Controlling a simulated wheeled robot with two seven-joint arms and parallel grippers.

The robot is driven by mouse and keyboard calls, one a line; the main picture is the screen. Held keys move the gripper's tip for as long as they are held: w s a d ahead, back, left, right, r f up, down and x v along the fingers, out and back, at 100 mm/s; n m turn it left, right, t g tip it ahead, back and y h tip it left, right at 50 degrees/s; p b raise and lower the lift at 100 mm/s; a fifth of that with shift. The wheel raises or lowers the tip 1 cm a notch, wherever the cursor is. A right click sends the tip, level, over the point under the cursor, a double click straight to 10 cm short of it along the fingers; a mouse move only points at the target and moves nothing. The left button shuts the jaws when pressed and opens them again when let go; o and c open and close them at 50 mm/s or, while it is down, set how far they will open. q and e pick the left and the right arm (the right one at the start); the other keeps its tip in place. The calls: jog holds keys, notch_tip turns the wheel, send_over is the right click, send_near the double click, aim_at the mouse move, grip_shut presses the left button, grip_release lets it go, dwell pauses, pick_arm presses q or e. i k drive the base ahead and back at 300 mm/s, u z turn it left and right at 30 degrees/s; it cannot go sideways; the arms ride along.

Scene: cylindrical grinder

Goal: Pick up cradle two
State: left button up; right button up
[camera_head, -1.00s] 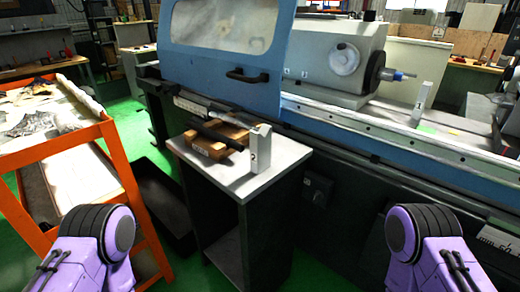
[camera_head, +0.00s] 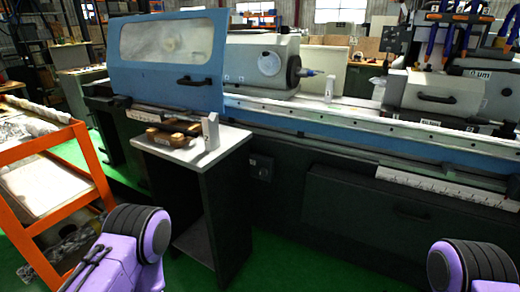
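A small stand (camera_head: 215,158) with a light grey top and dark body stands in front of the grinder. On it lie wooden pieces (camera_head: 172,136) with a dark bar across or just behind them. A light grey upright block (camera_head: 210,132) stands at the right of the wood. A similar block (camera_head: 329,88) stands on the grinder bed. No label shows which piece is cradle two. Only purple links of my arms show at the bottom left and bottom right, well apart from the stand. Both grippers are out of view.
The blue and grey grinder (camera_head: 290,115) spans the back, its windowed door (camera_head: 165,60) behind the stand. An orange-framed cart (camera_head: 50,140) stands at the left. Green floor (camera_head: 290,255) is open between my arms. Tools hang at the upper right.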

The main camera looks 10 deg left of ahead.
aim_at(210, 126)
jog(key=z, duration=0.45)
jog(key=k, duration=0.15)
jog(key=u, duration=1.35)
jog(key=i, duration=1.5)
jog(key=z, duration=0.6)
